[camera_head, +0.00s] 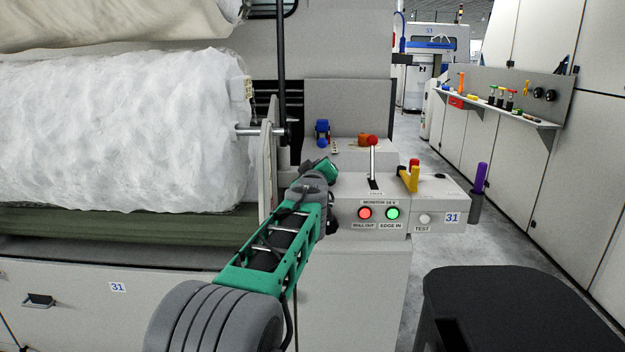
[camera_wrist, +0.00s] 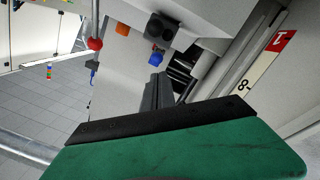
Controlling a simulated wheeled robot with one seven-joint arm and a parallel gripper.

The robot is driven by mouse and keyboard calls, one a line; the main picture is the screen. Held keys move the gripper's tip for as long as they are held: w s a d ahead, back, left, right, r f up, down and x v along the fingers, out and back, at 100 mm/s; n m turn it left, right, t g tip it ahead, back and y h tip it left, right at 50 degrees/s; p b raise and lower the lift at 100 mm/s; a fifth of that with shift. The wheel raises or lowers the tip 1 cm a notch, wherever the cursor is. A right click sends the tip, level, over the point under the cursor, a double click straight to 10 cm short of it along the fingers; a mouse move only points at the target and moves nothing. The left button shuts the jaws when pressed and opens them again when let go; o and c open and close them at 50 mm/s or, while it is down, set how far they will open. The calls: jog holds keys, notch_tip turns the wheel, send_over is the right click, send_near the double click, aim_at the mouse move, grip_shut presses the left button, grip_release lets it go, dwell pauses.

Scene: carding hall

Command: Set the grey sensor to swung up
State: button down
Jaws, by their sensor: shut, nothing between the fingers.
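I cannot clearly pick out the grey sensor by name. A dark grey block (camera_wrist: 161,27) with a blue knob (camera_wrist: 156,56) below it, in the wrist view, may be it, but I cannot be sure. What looks like the same blue knob shows in the head view (camera_head: 322,143), at the back of the control box near the roll's end. My gripper's dark fingers (camera_wrist: 157,88) are together and empty, pointing towards the block with a gap I cannot judge.
The control box (camera_head: 345,222) carries a red-knobbed lever (camera_head: 373,141), a yellow lever (camera_head: 410,178), and lit red (camera_head: 365,213) and green (camera_head: 392,213) lamps. A white fibre roll (camera_head: 120,130) is left. A purple-handled post (camera_head: 479,180) stands right. Aisle floor beyond is clear.

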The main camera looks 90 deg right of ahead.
jog(key=a, duration=0.9)
jog(key=shift+a+p, duration=0.2)
jog(key=shift+p, duration=0.1)
jog(key=shift+s, duration=0.1)
